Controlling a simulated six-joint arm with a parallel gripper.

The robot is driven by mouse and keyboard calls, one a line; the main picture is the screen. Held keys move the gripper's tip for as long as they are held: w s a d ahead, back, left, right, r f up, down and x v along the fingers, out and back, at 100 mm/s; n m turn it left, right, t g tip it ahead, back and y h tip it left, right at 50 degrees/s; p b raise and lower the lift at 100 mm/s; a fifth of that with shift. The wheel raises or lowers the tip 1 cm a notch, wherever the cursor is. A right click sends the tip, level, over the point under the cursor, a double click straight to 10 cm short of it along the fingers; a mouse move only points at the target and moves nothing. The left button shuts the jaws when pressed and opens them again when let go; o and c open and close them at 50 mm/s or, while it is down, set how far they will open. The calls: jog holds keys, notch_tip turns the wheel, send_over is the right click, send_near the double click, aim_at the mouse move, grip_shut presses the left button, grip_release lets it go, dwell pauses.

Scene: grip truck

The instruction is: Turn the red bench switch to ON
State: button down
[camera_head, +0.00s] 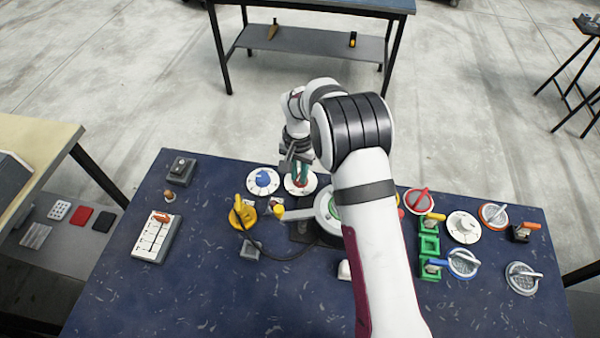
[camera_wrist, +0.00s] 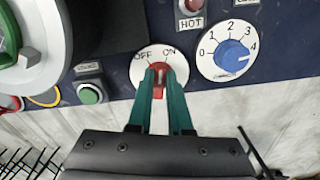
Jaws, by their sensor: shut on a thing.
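The red bench switch (camera_wrist: 157,88) has a red knob on a round white plate marked OFF and ON. In the wrist view OFF is at upper left and ON at upper right. My gripper (camera_wrist: 158,70) is shut on the red knob, with a green finger on each side. The fingers hide part of the knob, and I cannot tell exactly which mark it points at. In the head view the switch's white plate (camera_head: 291,189) lies near the bench's far edge, and my gripper (camera_head: 301,180) reaches down onto it.
A blue dial (camera_head: 262,180), numbered in the wrist view (camera_wrist: 232,52), sits close beside the switch. A yellow knob (camera_head: 242,212) is to the left. A green button (camera_wrist: 90,94) is nearby. Several other switches crowd the right side of the bench.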

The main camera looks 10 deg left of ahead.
aim_at(298, 177)
jog(key=shift+a+m, duration=0.15)
jog(key=shift+m, duration=1.35)
jog(key=c, duration=0.8)
grip_release()
jog(key=shift+w, duration=0.1)
jog(key=shift+c, duration=0.2)
jog(key=shift+r, duration=0.1)
notch_tip(298, 177, up, 16)
